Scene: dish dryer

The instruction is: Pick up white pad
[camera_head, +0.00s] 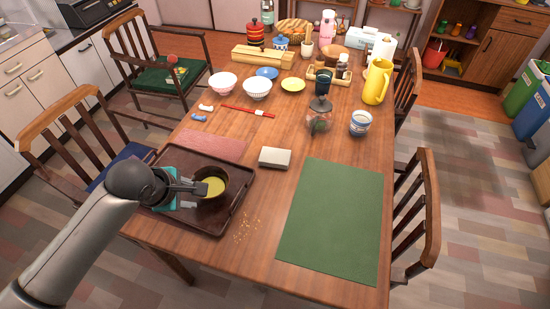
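The white pad (275,157) is a small pale block lying flat near the middle of the wooden table, to the right of the dark tray (240,203). My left gripper (200,187) is over the tray, at the left rim of a dark bowl (211,198) with yellow contents. It is left of the pad and apart from it. Its fingers overlap the bowl's rim in this view, and I cannot tell whether they hold it. A teal item (166,175) lies partly hidden under the gripper. My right gripper is not in view.
A green mat (332,218) lies bare to the right of the pad. Crumbs (247,226) lie below the pad. A reddish mat (210,145) is left of it.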

